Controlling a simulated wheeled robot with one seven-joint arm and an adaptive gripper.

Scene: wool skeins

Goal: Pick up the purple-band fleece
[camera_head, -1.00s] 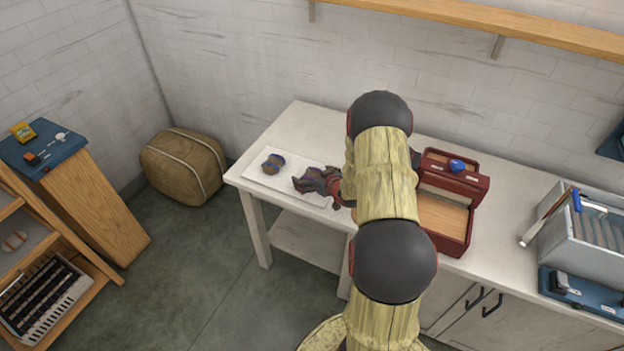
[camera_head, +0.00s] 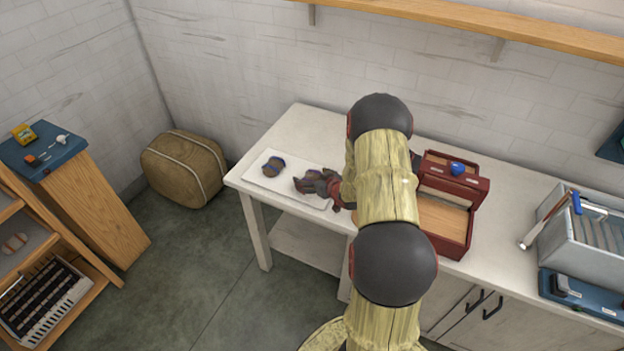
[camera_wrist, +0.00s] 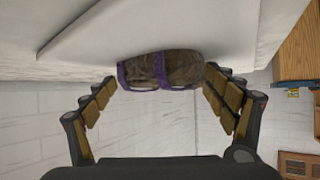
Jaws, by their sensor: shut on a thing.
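The purple-band fleece (camera_wrist: 178,70) is a brown bundle with purple bands, between my two fingers in the wrist view. My gripper (camera_wrist: 160,82) is shut on it, with a finger at each side. In the head view my gripper (camera_head: 308,183) is over the right part of a white mat (camera_head: 262,183) and hides the fleece. A second brown bundle (camera_head: 273,167) with a bluish band lies on the mat, left of my gripper and apart from it. I cannot tell whether the held fleece still touches the mat.
The white mat lies at the left end of a pale table (camera_head: 300,116). A red wooden box (camera_head: 455,245) with a blue knob stands to the right of my arm. A grey metal bin (camera_head: 570,245) is farther right. A wooden shelf (camera_head: 450,18) runs along the wall above.

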